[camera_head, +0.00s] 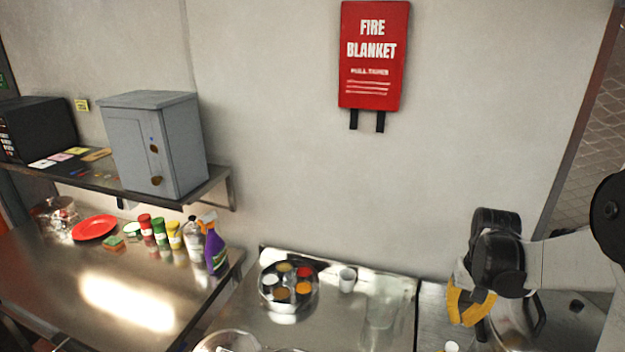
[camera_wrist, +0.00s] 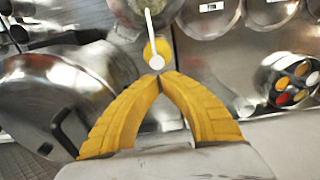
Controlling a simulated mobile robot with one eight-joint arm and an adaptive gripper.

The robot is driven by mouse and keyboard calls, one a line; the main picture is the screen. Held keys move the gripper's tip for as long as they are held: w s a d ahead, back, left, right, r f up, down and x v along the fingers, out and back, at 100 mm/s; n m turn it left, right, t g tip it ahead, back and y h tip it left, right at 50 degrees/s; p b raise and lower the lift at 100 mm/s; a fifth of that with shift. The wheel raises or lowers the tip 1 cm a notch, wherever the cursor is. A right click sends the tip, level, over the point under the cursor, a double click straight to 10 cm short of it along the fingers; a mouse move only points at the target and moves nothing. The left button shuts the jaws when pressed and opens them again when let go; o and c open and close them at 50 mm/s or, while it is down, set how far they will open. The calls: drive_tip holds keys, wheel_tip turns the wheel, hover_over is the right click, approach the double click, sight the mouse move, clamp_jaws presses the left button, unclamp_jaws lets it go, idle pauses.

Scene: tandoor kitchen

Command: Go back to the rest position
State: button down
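My gripper (camera_head: 468,308) shows at the right of the head view, its yellow fingers pointing down over the counter, near a large metal pot (camera_head: 515,325). In the wrist view my gripper (camera_wrist: 158,77) has its two fingertips together, with nothing clearly visible between them. A white stick-like utensil with a round end (camera_wrist: 157,62) appears just beyond the tips, over a small yellow round thing (camera_wrist: 163,46). I cannot tell whether the tips touch it.
A spray bottle (camera_head: 214,248), several condiment bottles and a red plate (camera_head: 94,227) stand on the left table. A shelf (camera_head: 205,190) holds a grey cabinet (camera_head: 155,140). The wall area before my arm is clear.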

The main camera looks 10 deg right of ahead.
drive_tip(key=s+a+f+n+t+b, duration=0.1)
drive_tip(key=s+a+f+t+b, duration=0.1)
drive_tip(key=a+b, duration=0.5)
drive_tip(key=s+a+f+n+t+b, duration=0.2)
drive_tip(key=s+a+f+b, duration=0.2)
drive_tip(key=a+b, duration=0.3)
drive_tip(key=s+a+f+n+t+b, duration=0.2)
drive_tip(key=s+a+f+t+b, duration=0.1)
drive_tip(key=a+f+b, duration=0.2)
drive_tip(key=a+b, duration=0.2)
drive_tip(key=b, duration=0.1)
drive_tip(key=shift+f, duration=0.15)
